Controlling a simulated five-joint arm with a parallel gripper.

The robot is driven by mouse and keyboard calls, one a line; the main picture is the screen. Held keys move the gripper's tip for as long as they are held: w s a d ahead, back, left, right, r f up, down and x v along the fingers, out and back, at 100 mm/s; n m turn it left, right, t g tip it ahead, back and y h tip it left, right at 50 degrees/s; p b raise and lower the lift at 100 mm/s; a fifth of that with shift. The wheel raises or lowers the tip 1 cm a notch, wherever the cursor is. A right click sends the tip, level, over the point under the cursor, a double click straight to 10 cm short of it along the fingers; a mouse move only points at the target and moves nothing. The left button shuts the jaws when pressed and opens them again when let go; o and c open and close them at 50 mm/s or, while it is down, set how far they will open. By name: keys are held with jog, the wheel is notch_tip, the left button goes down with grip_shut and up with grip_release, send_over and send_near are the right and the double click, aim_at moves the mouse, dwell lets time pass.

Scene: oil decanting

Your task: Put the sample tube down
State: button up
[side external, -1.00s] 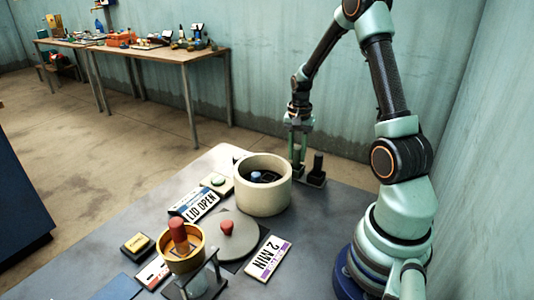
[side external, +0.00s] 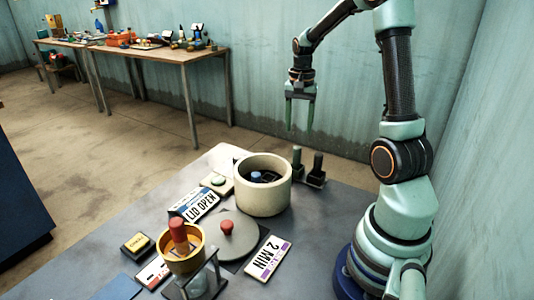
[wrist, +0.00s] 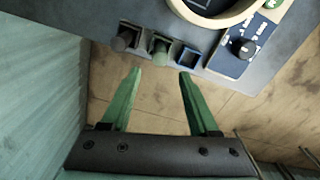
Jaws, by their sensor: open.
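The tube rack (side external: 312,183) stands at the back of the table, just right of the cream pot. Two upright dark tubes stand in it: the nearer-to-pot sample tube (side external: 297,160) and another tube (side external: 318,164). In the wrist view the sample tube (wrist: 160,46) looks greenish and sits in the middle slot. The other tube (wrist: 125,38) is on its left, and an empty blue-edged slot (wrist: 188,55) is on its right. My gripper (side external: 300,128) is open and empty above the rack, apart from the tubes. Its green fingers (wrist: 160,72) are spread.
The grey lid (side external: 232,240) with a red knob lies in front. A brass cup (side external: 181,265), a "LID OPEN" sign (side external: 197,206) and a "2 MIN" card (side external: 268,259) are nearby. The wall is behind.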

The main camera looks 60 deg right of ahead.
jog(key=w+a+r+n+t+h, duration=0.1)
jog(key=a+r+n, duration=0.25)
jog(key=a, duration=0.25)
jog(key=a+r+n+t, duration=0.1)
jog(key=a+r+n, duration=0.2)
jog(key=a+r, duration=0.3)
jog(key=s+a+n+t+y, duration=0.1)
jog(key=s+a+n+t, duration=0.2)
jog(key=a+n, duration=0.5)
jog(key=s+a, duration=0.1)
jog(key=a, duration=0.4)
jog(key=shift+a+r+t, duration=0.15)
jog(key=shift+a+t, duration=0.15)
jog(key=shift+a, duration=0.1)
jog(key=shift+n, duration=0.25)
